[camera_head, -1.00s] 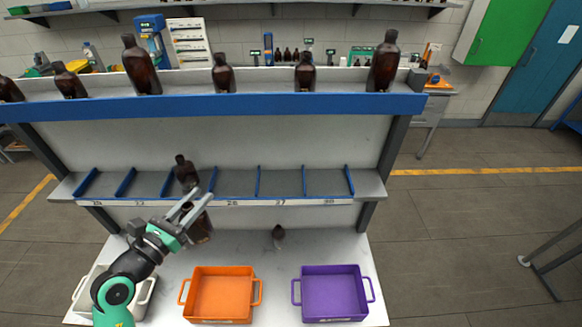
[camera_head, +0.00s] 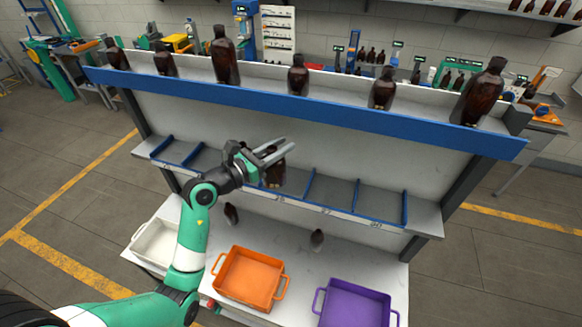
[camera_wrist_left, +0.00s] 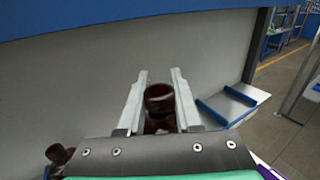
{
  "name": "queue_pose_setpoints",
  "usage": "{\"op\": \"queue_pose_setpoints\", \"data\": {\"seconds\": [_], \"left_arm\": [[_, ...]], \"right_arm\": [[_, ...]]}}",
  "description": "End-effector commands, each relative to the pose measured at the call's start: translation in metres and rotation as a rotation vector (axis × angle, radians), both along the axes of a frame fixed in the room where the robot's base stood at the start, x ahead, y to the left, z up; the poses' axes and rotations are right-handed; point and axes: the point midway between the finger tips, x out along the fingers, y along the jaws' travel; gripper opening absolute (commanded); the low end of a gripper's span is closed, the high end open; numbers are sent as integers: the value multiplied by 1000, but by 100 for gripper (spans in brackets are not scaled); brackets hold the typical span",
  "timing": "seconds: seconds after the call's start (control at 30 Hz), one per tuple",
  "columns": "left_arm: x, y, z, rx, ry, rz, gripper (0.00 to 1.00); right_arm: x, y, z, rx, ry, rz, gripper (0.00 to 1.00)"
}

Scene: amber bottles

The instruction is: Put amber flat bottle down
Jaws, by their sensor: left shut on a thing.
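My left gripper (camera_head: 274,150) is shut on an amber bottle (camera_head: 274,174) at the middle of the lower shelf (camera_head: 335,199), left of a blue divider. In the left wrist view the gripper fingers (camera_wrist_left: 159,90) are on either side of the held bottle (camera_wrist_left: 159,101), whose dark top shows between them. Whether its base touches the shelf cannot be told. A second amber bottle (camera_wrist_left: 58,154) is at the lower left of the wrist view. My right gripper is not in view.
Several amber bottles, one of them tall (camera_head: 225,58), stand on the upper ledge. Two small bottles, left (camera_head: 231,215) and right (camera_head: 317,240), stand on the bench below. White (camera_head: 141,243), orange (camera_head: 233,296) and purple (camera_head: 322,309) bins are in front. The compartments to the right look empty.

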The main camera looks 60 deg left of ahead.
Motion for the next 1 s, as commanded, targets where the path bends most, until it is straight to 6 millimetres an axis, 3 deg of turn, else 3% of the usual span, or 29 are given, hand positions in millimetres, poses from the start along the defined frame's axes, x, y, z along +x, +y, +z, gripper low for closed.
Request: {"op": "queue_pose_setpoints", "data": {"seconds": [0.23,0.4,0.73,0.9,1.0], "left_arm": [[49,47,-32,-1,0,0,0],[72,70,-73,-1,0,0,0],[83,81,-88,2,-1,0,0],[85,82,-116,-2,1,0,0],[85,82,-121,0,0,0,0]], "right_arm": [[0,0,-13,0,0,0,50],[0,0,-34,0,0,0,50],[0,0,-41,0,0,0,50],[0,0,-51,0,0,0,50],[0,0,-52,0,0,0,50]]}}
